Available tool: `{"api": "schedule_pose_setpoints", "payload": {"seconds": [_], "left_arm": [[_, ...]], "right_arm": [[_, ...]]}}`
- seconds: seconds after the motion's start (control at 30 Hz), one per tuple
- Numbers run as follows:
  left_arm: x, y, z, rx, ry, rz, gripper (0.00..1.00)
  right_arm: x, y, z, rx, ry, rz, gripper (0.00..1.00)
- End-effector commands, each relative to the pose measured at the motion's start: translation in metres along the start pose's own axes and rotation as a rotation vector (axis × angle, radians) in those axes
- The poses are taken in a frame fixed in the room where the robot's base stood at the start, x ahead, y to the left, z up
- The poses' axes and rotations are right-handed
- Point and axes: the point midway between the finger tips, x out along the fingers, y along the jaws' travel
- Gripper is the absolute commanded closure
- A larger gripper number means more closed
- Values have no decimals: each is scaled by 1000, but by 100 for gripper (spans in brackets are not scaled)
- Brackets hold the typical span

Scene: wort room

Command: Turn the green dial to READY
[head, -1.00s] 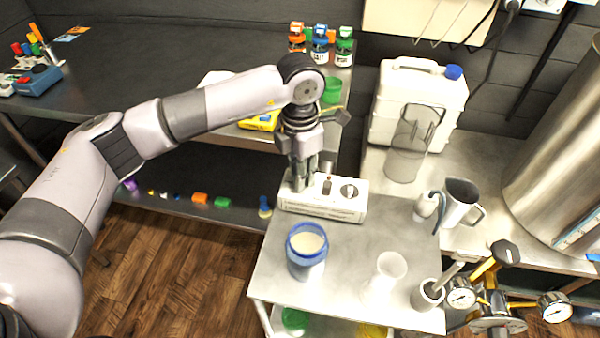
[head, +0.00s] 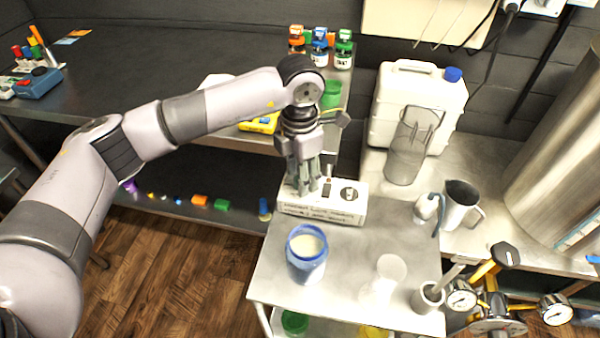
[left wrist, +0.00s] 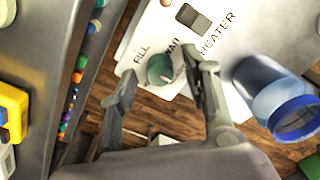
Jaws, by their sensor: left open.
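The green dial (left wrist: 160,68) is on the white control box (head: 322,203), which stands on the metal cart. In the left wrist view the box face (left wrist: 182,82) has the words FILL and HEATER and a word partly covered by a finger, beginning like MAN. I cannot read READY. My left gripper (head: 308,190) points down over the left end of the box. Its fingers are open, one on each side of the dial in the left wrist view (left wrist: 163,80); I cannot tell whether they touch it. In the head view the gripper hides the dial. My right gripper is not in view.
A blue-rimmed jar (head: 307,262) stands in front, also seen in the left wrist view (left wrist: 280,104). A clear flask (head: 387,272) is on the cart; a white canister (head: 390,105) and grey pitcher (head: 461,205) are behind right.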

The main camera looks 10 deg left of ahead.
Motion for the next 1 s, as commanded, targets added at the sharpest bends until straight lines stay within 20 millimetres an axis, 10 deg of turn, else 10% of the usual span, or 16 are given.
{"api": "schedule_pose_setpoints", "payload": {"seconds": [0.6, 1.0], "left_arm": [[-107, 0, 1, -1, -2, 1, 56], [-119, 0, 0, 0, -1, 0, 56]], "right_arm": [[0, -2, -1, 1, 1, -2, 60], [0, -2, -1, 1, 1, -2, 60]]}}
